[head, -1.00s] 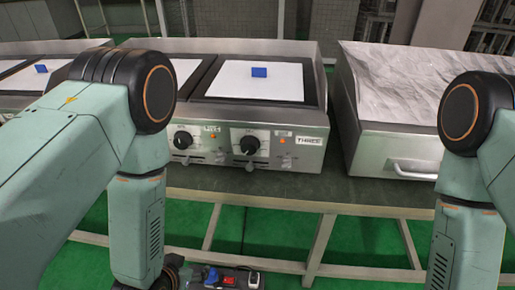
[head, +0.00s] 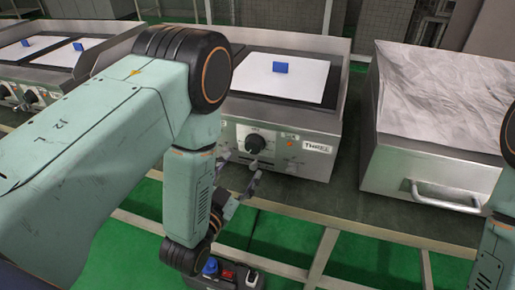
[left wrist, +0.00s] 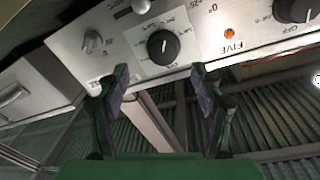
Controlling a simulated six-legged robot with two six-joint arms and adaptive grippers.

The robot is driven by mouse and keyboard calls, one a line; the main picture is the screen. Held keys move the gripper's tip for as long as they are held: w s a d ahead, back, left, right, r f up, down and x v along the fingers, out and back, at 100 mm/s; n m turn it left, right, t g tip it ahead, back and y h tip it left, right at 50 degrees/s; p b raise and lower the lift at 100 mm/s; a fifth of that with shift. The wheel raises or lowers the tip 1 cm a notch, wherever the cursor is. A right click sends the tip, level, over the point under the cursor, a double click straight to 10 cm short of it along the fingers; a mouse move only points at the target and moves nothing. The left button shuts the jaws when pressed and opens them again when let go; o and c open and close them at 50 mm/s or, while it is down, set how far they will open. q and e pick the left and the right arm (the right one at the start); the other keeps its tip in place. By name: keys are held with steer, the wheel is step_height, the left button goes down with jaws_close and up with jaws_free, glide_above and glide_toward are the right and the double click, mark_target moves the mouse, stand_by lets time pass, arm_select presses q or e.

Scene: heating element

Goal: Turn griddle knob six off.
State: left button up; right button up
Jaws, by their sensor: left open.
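In the left wrist view a black griddle knob (left wrist: 163,47) with a printed dial sits on a steel panel. An orange light (left wrist: 228,32) and a label reading FIVE (left wrist: 233,46) are right of it; a second black knob (left wrist: 295,10) is cut by the top right. I cannot see a label for six. My left gripper (left wrist: 160,82) is open and empty, its fingertips apart just below the first knob. In the head view the gripper (head: 236,188) is below and in front of a black knob (head: 255,143) on the griddle labelled THREE (head: 318,147). My right gripper is out of view.
Blue blocks (head: 280,67) stand on white griddle plates. A steel box with a handle (head: 440,200) stands to the right. A small silver knob (left wrist: 93,42) is left of the dial. The table's front rail (head: 330,228) runs below.

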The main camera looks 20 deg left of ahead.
mark_target(251, 149)
arm_select(q)
steer(key=w+b, duration=0.1)
steer(key=w, duration=0.5)
steer(key=shift+w+d+b, duration=0.1)
steer(key=shift+b, duration=0.25)
steer(key=shift+w, duration=0.6)
steer(key=shift+d, duration=0.1)
steer(key=shift+s, duration=0.1)
steer(key=c, duration=1.2)
